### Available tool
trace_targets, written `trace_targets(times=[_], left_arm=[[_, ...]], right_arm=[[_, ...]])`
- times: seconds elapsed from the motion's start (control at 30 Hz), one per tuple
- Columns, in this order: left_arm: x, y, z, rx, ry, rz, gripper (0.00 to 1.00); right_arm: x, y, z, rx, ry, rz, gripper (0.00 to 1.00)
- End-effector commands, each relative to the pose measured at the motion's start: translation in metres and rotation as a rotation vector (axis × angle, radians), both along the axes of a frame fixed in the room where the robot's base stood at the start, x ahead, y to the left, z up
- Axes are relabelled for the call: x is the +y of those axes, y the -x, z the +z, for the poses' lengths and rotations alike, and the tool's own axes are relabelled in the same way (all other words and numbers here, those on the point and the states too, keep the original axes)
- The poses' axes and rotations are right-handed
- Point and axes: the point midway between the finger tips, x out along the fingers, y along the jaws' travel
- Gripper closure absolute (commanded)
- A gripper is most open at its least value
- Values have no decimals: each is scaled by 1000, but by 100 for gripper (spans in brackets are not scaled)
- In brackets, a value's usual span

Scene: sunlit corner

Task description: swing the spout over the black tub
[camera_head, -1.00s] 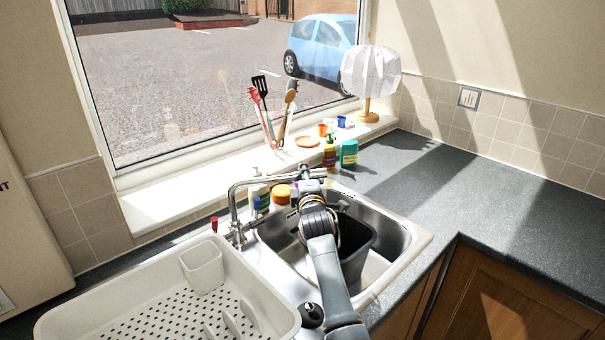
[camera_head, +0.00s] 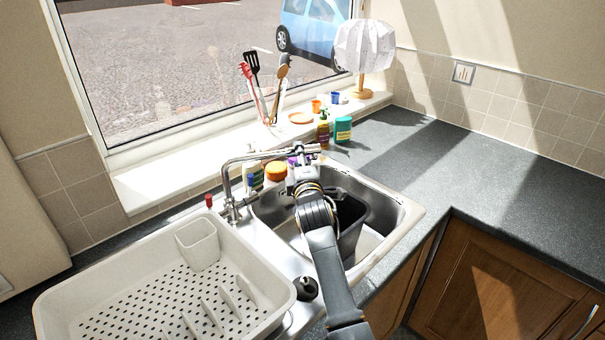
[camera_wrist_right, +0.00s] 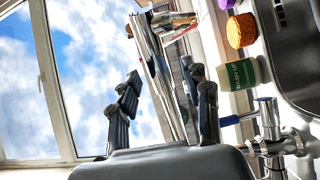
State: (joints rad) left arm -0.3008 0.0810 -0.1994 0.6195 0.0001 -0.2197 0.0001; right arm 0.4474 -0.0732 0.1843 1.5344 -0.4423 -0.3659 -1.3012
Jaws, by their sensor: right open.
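The chrome spout (camera_head: 262,155) rises from the tap at the back left of the sink and reaches right along the basin's back side. The black tub (camera_head: 352,215) stands in the basin, partly hidden by my right arm. The spout's end is behind and left of the tub in the picture. My right gripper (camera_head: 298,168) is at the spout's outer part. In the wrist view the open fingers of my right gripper (camera_wrist_right: 165,105) stand on either side of the chrome spout (camera_wrist_right: 160,60). I cannot tell whether they touch it. My left gripper is not in view.
A white draining rack (camera_head: 150,300) fills the left counter. Utensils (camera_head: 265,95) and a lamp (camera_head: 364,50) are on the sill. The right worktop (camera_head: 480,160) is clear.

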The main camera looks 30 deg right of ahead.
Motion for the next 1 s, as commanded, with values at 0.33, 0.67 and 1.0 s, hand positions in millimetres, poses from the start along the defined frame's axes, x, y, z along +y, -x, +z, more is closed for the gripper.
trace_targets(times=[0.33, 0.67, 1.0], left_arm=[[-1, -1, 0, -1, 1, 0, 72], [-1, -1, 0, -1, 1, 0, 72], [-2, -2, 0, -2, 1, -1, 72]], right_arm=[[18, 57, -3, 2, -1, 1, 52], [23, 72, -3, 1, -1, 1, 52], [22, 72, -3, 1, 3, 0, 89]])
